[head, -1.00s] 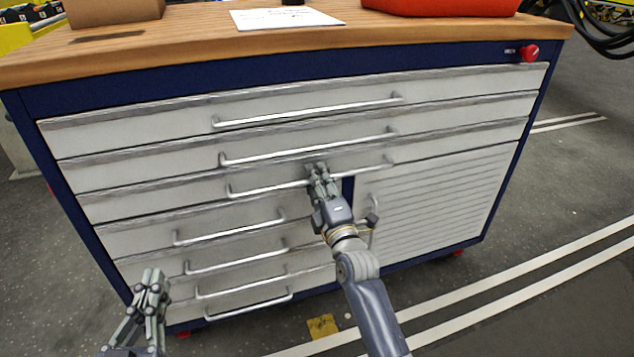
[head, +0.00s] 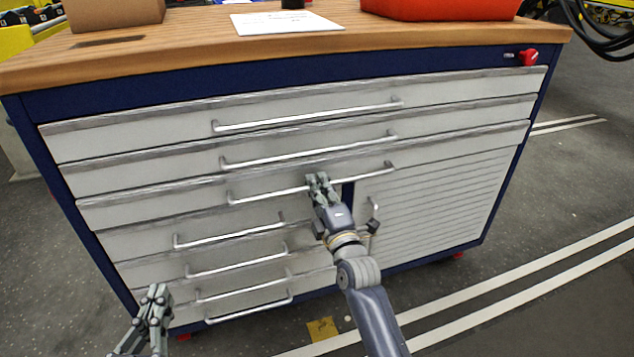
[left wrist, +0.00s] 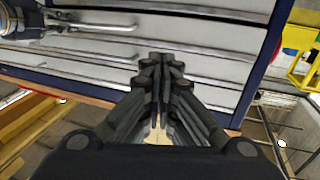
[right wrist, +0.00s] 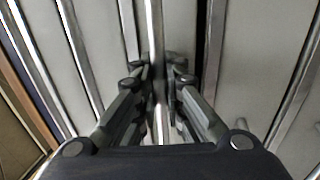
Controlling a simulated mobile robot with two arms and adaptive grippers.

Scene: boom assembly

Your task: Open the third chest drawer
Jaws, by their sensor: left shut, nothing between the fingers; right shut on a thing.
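The chest (head: 300,85) is blue with light grey drawers. The third drawer (head: 150,208) from the top is full width and stands slightly out from the front. Its silver bar handle (head: 262,192) shows in the head view. My right gripper (head: 317,179) is shut on this handle near its middle. In the right wrist view the handle (right wrist: 153,30) runs between the two fingers (right wrist: 158,72). My left gripper (head: 158,291) is shut and empty, low in front of the chest's left side. Its closed fingertips (left wrist: 163,62) also show in the left wrist view.
Two drawers with bar handles are above, and several narrow drawers (head: 150,240) are below left. A slatted door (head: 440,205) is below right. The wooden top (head: 200,35) carries a cardboard box (head: 115,12), paper (head: 287,21) and a red object (head: 440,8). Floor (head: 570,180) at right is clear.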

